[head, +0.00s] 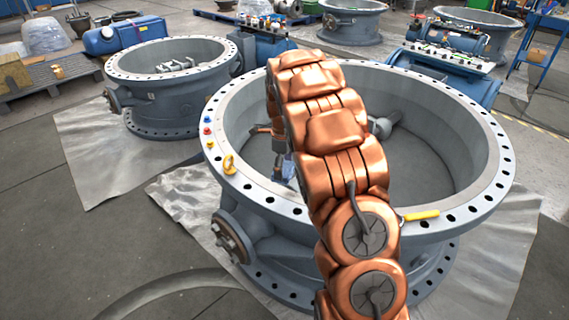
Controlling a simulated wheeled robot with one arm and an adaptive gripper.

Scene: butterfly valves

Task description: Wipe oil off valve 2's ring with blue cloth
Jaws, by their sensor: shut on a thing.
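A large grey butterfly valve ring (455,218) stands in front of me, with a pale drilled flange around its open bore. I see no number on it, and no oil patch can be told apart. My copper arm crosses over its near rim and hides part of the flange. My gripper (283,154) is inside the ring near the left inner wall, small and partly hidden behind my arm. It is shut on a bluish cloth (288,168), of which only a little shows. I cannot tell whether the cloth touches the wall.
A yellow-handled tool (420,215) lies on the right front flange. Another valve (165,88) stands at left on foil sheeting. Blue actuators and more valves stand behind.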

